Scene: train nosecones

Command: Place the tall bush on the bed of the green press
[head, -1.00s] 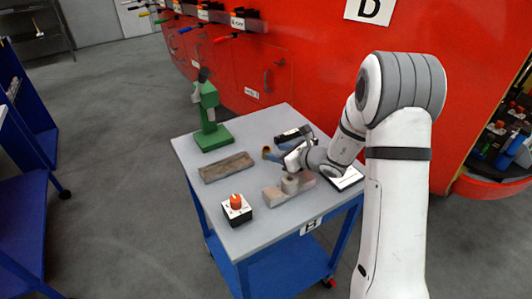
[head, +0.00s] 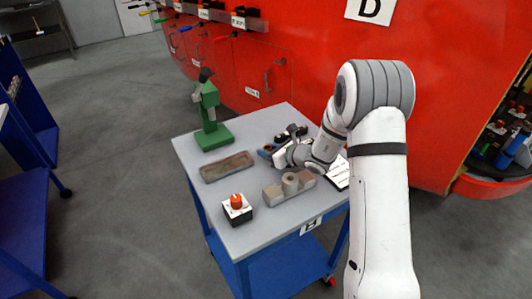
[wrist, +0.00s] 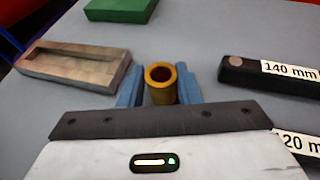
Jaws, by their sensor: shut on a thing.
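A hollow brass-coloured bush (wrist: 161,84) stands between the blue fingers of my gripper (wrist: 160,92) in the wrist view, with its open top facing up. My gripper is shut on it. In the head view my gripper (head: 268,152) is over the middle of the table, and the bush cannot be made out there. I cannot tell whether the bush is clear of the tabletop. The green press (head: 211,118) stands at the far left corner of the table, beyond and left of my gripper. A corner of its green base (wrist: 120,8) shows at the top of the wrist view.
A shallow tray (head: 228,166) lies in front of the press and also shows in the wrist view (wrist: 75,66). A grey-brown block with a round boss (head: 289,186) and a box with an orange knob (head: 237,208) are nearer. A black bar labelled 140 mm (wrist: 262,76) lies right of the bush.

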